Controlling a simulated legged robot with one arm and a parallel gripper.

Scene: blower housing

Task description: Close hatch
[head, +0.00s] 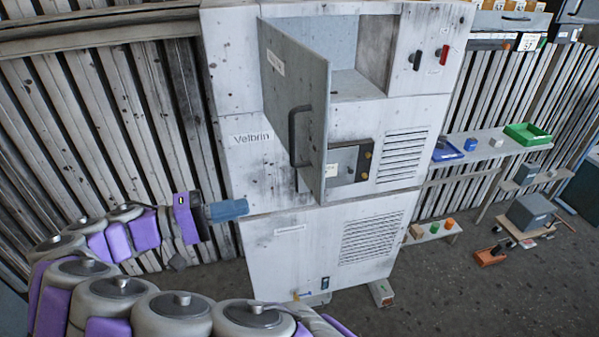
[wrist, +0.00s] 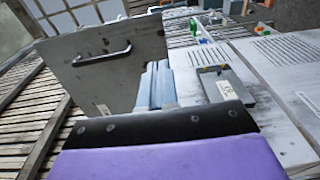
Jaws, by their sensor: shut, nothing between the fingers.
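The hatch (head: 297,105) is a grey panel hinged on the white blower housing (head: 255,160). It stands swung open, jutting out from the front, with the compartment (head: 358,80) exposed behind it. Its dark handle (head: 297,137) is on the outer face near the free edge. The hatch (wrist: 85,65) and handle (wrist: 102,55) also show in the wrist view. My gripper (head: 228,210), with blue fingers, is shut and empty. It is lower left of the hatch, apart from it in the head view. The blue fingers (wrist: 157,85) overlap the hatch in the wrist view; contact cannot be told.
A small panel with a grey box (head: 350,163) and vents sits below the compartment. Red and black switches (head: 443,55) are at the upper right. Shelves with a green tray (head: 527,134) and small blocks stand to the right. Open floor lies at the lower right.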

